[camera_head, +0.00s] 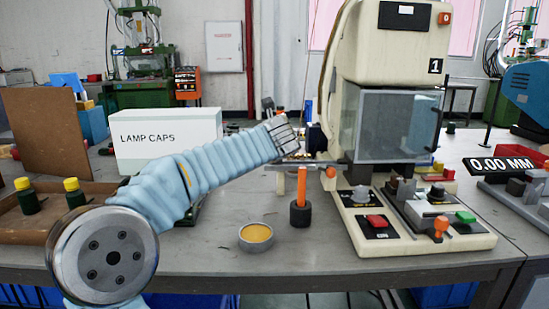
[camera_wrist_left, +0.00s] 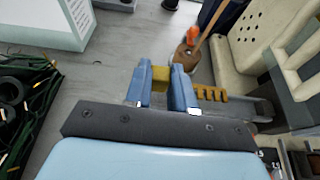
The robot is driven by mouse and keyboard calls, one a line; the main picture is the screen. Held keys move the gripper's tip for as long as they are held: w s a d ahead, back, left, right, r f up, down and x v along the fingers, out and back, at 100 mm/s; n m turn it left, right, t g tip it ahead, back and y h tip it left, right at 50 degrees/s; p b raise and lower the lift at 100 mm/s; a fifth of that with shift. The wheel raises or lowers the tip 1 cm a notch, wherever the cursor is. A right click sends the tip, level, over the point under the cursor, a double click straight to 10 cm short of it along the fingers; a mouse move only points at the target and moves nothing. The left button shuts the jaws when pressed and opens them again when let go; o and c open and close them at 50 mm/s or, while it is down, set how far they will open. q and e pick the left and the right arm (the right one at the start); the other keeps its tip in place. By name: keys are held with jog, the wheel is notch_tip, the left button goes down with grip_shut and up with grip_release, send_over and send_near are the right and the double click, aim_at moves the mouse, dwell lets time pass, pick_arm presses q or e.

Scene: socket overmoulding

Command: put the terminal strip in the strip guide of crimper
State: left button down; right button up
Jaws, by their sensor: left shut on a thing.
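My left gripper (camera_head: 283,136) is beside the left side of the beige crimper (camera_head: 392,45). In the left wrist view its two blue fingers (camera_wrist_left: 165,88) are shut on the gold terminal strip (camera_wrist_left: 160,73). The toothed part of the strip (camera_wrist_left: 211,93) sticks out to the right of the fingers, toward a grey bar (camera_wrist_left: 252,104) that looks like the strip guide. Whether the strip's end lies in the guide or only against it, I cannot tell. In the head view the strip is mostly hidden by the gripper. My right gripper is not in view.
An orange-handled tool stands in a black holder (camera_head: 300,214) in front of the guide. A round tin (camera_head: 256,237) is on the bench nearby. A white LAMP CAPS box (camera_head: 168,140) stands behind my left arm. A brown tray (camera_head: 20,228) with yellow-capped bottles is at left.

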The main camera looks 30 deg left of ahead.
pick_arm(q)
notch_tip(320, 180, down, 2)
jog(key=shift+f, duration=0.25)
jog(key=shift+r, duration=0.1)
jog(key=c, duration=0.9)
grip_release()
jog(key=shift+b, duration=0.3)
jog(key=shift+c, duration=0.2)
jog(key=shift+s+r, duration=0.1)
jog(key=v, duration=1.2)
